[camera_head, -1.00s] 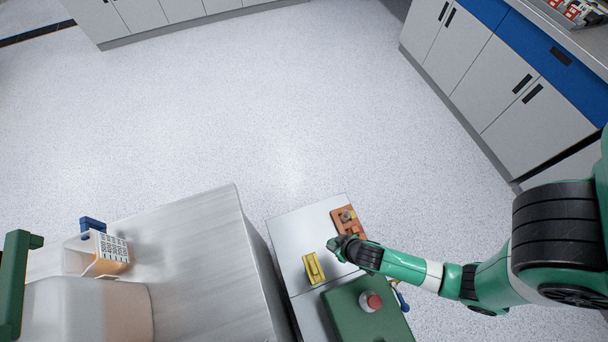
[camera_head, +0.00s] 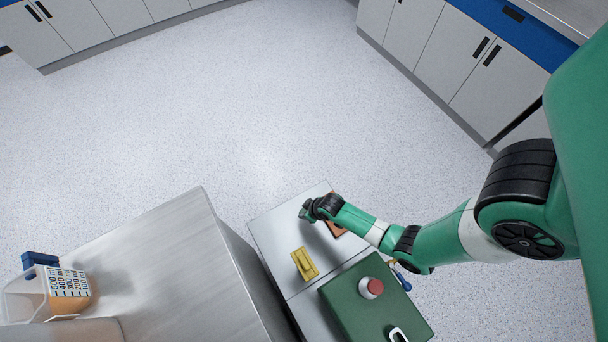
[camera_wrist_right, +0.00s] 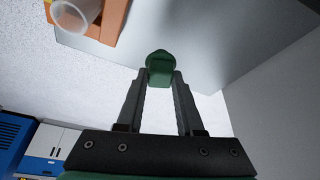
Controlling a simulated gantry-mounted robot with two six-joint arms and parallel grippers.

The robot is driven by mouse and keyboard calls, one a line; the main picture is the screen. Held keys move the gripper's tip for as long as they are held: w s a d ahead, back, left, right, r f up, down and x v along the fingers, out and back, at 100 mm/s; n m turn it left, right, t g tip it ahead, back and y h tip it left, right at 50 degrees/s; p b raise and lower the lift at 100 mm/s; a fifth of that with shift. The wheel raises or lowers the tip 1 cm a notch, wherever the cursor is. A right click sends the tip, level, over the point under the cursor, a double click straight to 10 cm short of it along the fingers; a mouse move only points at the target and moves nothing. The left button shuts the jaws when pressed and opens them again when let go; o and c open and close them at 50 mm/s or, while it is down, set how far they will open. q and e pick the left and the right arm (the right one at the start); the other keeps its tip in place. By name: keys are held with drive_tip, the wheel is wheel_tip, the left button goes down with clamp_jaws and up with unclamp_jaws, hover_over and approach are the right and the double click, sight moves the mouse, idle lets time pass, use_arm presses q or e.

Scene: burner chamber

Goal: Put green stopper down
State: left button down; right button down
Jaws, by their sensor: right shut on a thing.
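The green stopper (camera_wrist_right: 160,66) is held between the fingertips of my right gripper (camera_wrist_right: 161,78) in the right wrist view. The gripper is shut on it. In the head view my right gripper (camera_head: 306,211) is over the far part of the grey low table (camera_head: 270,228); the stopper cannot be made out there. I cannot tell whether the stopper touches the table top. My left gripper is not in view.
An orange block (camera_head: 336,229), partly hidden by my arm, lies beside the gripper. A clear vessel (camera_wrist_right: 78,12) sits at this block in the wrist view. A yellow block (camera_head: 305,264) and a green box (camera_head: 345,302) are nearer. A beaker (camera_head: 70,283) stands on the left bench.

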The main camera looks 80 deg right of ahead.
drive_tip(key=shift+w+d+f, duration=0.25)
drive_tip(key=shift+f, duration=0.1)
drive_tip(key=shift+w+d+f, duration=0.1)
drive_tip(key=shift+f, duration=0.2)
drive_tip(key=f+b, duration=0.2)
drive_tip(key=f, duration=0.1)
drive_tip(key=shift+w+d+b, duration=0.15)
drive_tip(key=shift+d+b, duration=0.05)
drive_tip(key=shift+b, duration=0.1)
drive_tip(key=shift+f, duration=0.25)
drive_tip(key=shift+r, duration=0.1)
drive_tip(key=shift+f, duration=0.2)
drive_tip(key=c, duration=0.5)
unclamp_jaws()
drive_tip(key=shift+c, duration=0.2)
